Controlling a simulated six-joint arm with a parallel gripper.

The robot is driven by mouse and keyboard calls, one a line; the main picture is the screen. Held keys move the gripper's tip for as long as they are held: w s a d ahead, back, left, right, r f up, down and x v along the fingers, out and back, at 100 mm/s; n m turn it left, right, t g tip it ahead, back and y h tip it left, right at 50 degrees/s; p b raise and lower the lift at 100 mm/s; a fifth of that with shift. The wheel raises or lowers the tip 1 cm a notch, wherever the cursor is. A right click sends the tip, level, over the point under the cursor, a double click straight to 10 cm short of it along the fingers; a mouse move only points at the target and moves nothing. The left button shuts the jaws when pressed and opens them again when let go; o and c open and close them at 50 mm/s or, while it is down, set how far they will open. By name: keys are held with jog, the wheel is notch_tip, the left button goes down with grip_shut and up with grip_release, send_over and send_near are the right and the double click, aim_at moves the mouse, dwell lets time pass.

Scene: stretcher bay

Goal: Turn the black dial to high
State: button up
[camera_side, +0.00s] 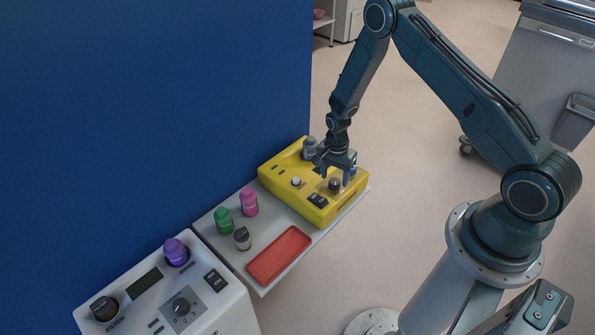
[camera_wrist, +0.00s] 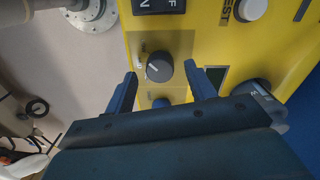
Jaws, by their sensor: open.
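A small black dial (camera_side: 334,185) sits on the yellow unit (camera_side: 285,176) in the side view. In the wrist view this dial (camera_wrist: 159,68) has a pale pointer line on its top; the small print beside it is too small to read. My gripper (camera_side: 335,175) is open over the unit. In the wrist view its two blue fingertips (camera_wrist: 161,72) stand apart, one on each side of the dial, with gaps showing. I cannot tell how far above the panel they are. Another black dial (camera_side: 181,306) is on the white unit (camera_side: 215,314).
Green (camera_side: 223,221), pink (camera_side: 249,203) and grey (camera_side: 242,239) vials stand near a red tray (camera_side: 280,254). A blue wall (camera_side: 150,110) rises behind.

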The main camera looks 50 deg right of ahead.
jog(key=shift+f, duration=0.85)
jog(key=shift+c, duration=0.2)
jog(key=c, duration=0.9)
jog(key=shift+c, duration=0.2)
